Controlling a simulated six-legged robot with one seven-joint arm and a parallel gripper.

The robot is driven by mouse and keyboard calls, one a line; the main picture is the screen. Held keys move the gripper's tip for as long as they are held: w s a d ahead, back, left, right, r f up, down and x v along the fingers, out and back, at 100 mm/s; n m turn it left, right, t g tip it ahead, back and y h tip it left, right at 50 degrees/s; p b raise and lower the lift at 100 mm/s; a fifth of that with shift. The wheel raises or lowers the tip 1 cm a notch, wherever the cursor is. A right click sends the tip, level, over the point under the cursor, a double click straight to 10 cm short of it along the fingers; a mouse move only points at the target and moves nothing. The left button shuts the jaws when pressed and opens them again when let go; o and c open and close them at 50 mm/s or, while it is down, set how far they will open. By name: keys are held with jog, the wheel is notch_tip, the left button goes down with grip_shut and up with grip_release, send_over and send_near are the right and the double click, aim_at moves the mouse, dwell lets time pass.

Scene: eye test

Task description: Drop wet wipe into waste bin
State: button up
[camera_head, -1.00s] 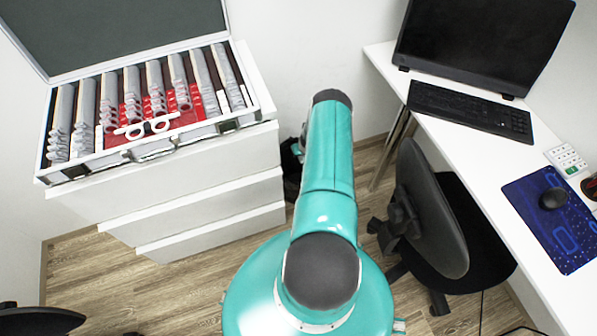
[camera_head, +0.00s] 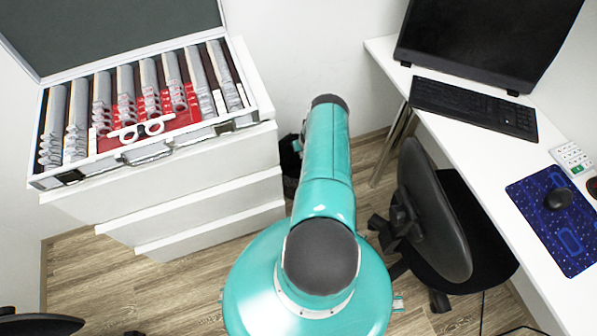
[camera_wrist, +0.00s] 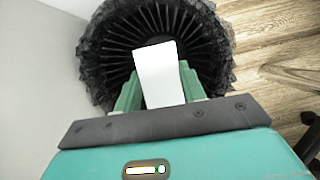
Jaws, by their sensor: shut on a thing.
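In the wrist view my gripper (camera_wrist: 158,88) is shut on a white wet wipe (camera_wrist: 158,70), which stands out flat beyond the green fingers. The black waste bin (camera_wrist: 97,62), with a crumpled liner around its rim, lies beyond the wipe. From this view the wipe overlaps the bin's opening, and its height above the bin is hard to tell. In the head view my teal arm hides most of the bin (camera_head: 290,165), which shows as a dark strip beside the drawers. My gripper is hidden there.
A white drawer cabinet (camera_head: 190,190) with an open lens case (camera_head: 150,157) stands left of the bin. A white desk (camera_head: 480,155) with a monitor (camera_head: 480,40) and keyboard (camera_head: 473,108) is at right. A black chair (camera_head: 435,215) stands right of my arm. Wooden floor (camera_head: 170,290) shows at lower left.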

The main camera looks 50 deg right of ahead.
jog(key=shift+w+f, duration=0.1)
jog(key=shift+f, duration=0.45)
jog(key=o, duration=1.3)
jog(key=shift+r, duration=0.1)
jog(key=v, duration=1.3)
jog(key=shift+s+a+r, duration=0.15)
jog(key=shift+s+r, duration=0.05)
jog(key=shift+r, duration=0.05)
